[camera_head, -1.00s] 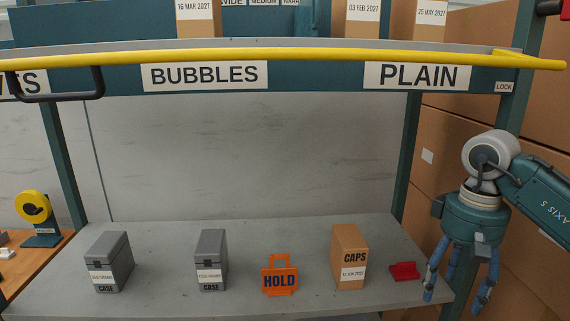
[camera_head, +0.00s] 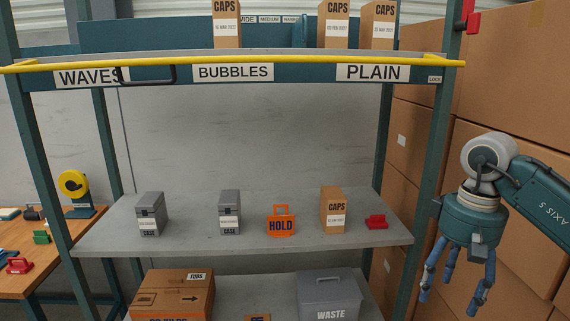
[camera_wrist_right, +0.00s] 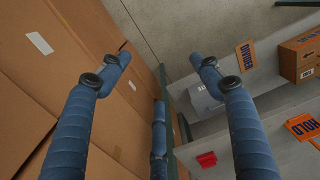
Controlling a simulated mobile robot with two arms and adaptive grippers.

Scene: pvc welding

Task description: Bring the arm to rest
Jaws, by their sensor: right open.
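My right gripper (camera_head: 452,290) hangs fingers down at the right of the shelf rack in the head view. Its blue fingers are spread open with nothing between them. The right arm comes in from the right edge. In the right wrist view the open fingers (camera_wrist_right: 160,70) point toward the floor and the gap beside the rack, with cardboard boxes at left. My left gripper is not in view.
The grey shelf (camera_head: 180,235) holds two grey cases, an orange HOLD sign (camera_head: 281,222), a CAPS box (camera_head: 333,210) and a red object (camera_head: 376,222). A WASTE bin (camera_head: 329,297) stands below. Large cardboard boxes (camera_head: 495,130) stand behind my right arm. A workbench (camera_head: 45,255) is at left.

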